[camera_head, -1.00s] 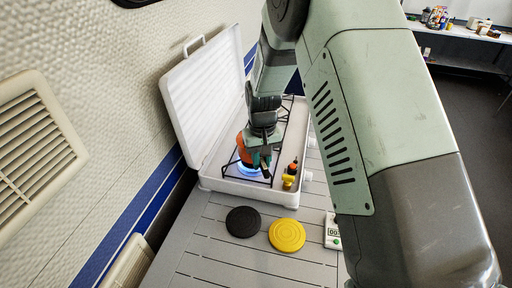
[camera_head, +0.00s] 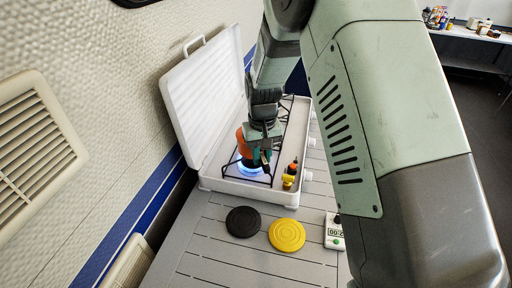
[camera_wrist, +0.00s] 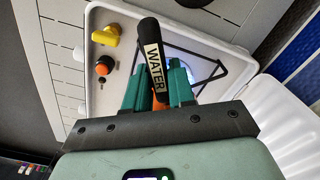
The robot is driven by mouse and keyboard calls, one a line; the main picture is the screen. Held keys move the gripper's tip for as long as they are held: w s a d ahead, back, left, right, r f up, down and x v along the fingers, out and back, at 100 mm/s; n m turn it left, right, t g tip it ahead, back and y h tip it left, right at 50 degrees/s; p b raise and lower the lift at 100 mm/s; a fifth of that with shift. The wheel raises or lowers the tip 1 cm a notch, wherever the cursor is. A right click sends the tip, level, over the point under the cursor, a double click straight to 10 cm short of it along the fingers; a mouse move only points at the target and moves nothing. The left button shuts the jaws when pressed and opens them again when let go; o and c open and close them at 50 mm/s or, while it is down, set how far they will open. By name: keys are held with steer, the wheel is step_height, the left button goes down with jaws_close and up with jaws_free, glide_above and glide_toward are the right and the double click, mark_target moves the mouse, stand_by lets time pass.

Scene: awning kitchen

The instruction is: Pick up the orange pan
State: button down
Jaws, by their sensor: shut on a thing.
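The orange pan (camera_head: 243,143) is in the head view above the lit burner of the camping stove (camera_head: 212,184), mostly hidden behind my gripper (camera_head: 262,157). In the wrist view its black handle, labelled WATER (camera_wrist: 149,45), stands between the green fingers of my gripper (camera_wrist: 157,88). A bit of orange shows between the fingers. My gripper is shut on the pan's handle. Blue flame (camera_head: 249,171) shows under the pan. Whether the pan touches the grate is hard to tell.
A black disc (camera_head: 243,222), a yellow disc (camera_head: 287,235) and a white timer (camera_head: 334,232) lie on the slatted table in front. The stove's raised lid (camera_head: 203,93) stands at the left.

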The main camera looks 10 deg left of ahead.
steer(key=shift+r, duration=2.05)
